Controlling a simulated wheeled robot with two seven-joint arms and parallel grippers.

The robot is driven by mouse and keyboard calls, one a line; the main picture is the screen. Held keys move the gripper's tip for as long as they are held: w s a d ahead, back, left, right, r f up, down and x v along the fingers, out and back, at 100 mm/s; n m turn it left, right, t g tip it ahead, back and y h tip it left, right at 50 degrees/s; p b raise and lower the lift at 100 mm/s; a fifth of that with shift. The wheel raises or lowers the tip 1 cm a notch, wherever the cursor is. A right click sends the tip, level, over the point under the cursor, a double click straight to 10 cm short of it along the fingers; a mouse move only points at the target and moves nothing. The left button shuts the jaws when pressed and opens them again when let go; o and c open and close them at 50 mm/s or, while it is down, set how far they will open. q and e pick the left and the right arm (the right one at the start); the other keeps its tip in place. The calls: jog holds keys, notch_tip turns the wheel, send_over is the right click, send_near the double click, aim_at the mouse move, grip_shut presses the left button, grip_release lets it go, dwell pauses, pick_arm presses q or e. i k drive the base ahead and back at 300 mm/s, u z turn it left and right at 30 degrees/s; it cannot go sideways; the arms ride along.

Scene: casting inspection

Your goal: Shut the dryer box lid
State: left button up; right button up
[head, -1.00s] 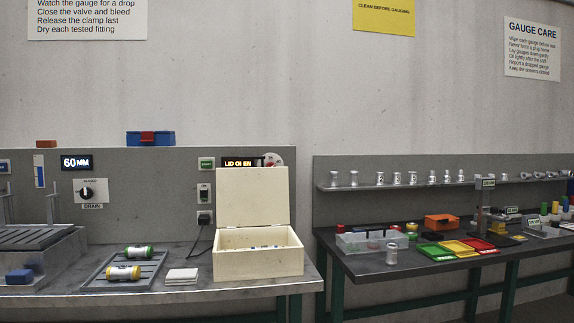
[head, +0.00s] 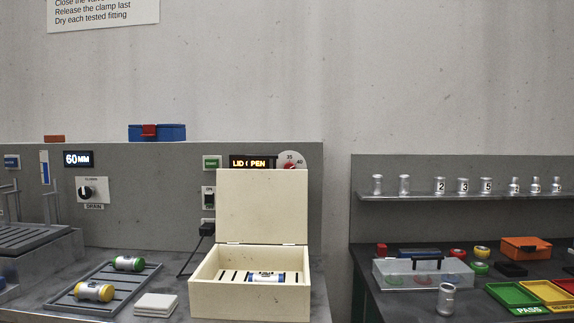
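The cream dryer box (head: 250,302) stands on the left workbench. Its lid (head: 262,206) is hinged at the back and stands upright, so the box is open. Inside, on a slotted floor, lies a fitting with a blue end and a silver body (head: 266,277). The display behind the lid (head: 240,162) is partly covered by it and appears to read "LID OPEN". Neither of my grippers shows in the head view.
A rack (head: 112,286) with a green-ended fitting (head: 128,263) and a yellow-ended fitting (head: 94,291) lies left of the box. White pads (head: 156,304) sit between them. A gap separates this bench from the right bench (head: 400,306), which holds a clear case (head: 422,273) and coloured trays.

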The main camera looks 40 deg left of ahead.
aim_at(269, 206)
jog(key=u, duration=0.65)
jog(key=i, duration=0.9)
jog(key=u, duration=0.95)
